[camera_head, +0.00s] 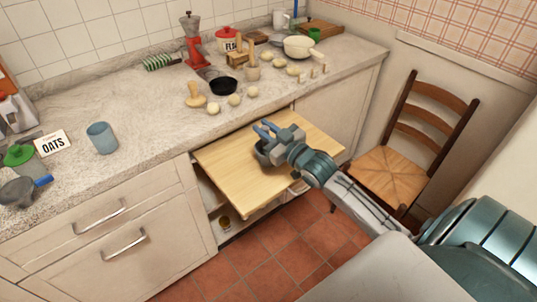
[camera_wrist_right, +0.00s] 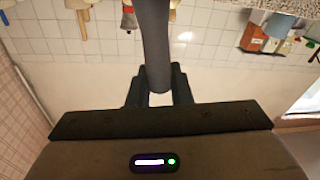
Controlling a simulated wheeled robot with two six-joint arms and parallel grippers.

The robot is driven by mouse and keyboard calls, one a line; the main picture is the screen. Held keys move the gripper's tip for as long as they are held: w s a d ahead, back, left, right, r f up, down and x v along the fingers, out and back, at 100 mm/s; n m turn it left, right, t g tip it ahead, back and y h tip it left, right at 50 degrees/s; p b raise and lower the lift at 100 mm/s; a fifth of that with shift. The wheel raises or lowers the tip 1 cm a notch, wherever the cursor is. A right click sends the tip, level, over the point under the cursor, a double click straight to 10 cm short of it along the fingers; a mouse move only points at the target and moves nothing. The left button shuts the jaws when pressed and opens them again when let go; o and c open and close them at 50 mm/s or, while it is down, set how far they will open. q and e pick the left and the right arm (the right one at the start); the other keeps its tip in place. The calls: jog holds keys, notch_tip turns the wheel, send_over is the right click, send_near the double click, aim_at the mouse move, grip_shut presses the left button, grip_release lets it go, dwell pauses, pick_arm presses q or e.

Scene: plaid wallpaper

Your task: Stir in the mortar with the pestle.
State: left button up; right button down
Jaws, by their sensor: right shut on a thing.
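The mortar (camera_head: 261,154) is a dark grey bowl on the pulled-out wooden board, mostly hidden behind my right gripper (camera_head: 266,132). The right gripper is over the mortar and shut on the pestle. In the right wrist view the pestle (camera_wrist_right: 155,45) is a thick dark grey rod between the two fingers of the right gripper (camera_wrist_right: 160,88). The pestle's lower end is hidden in the head view, so I cannot tell whether it touches the bowl. My left gripper is not in view.
The wooden board (camera_head: 232,180) is otherwise bare. The stone counter (camera_head: 150,120) behind it holds a black bowl (camera_head: 223,86), several pale round items, a red grinder (camera_head: 194,45) and a blue cup (camera_head: 102,138). A wooden chair (camera_head: 400,170) stands to the right.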

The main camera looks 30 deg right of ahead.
jog(key=shift+s, duration=0.3)
jog(key=shift+r+p, duration=0.6)
jog(key=shift+r, duration=0.05)
notch_tip(320, 180, up, 5)
jog(key=p, duration=0.5)
jog(key=shift+r, duration=0.1)
jog(key=shift+r+p, duration=0.8)
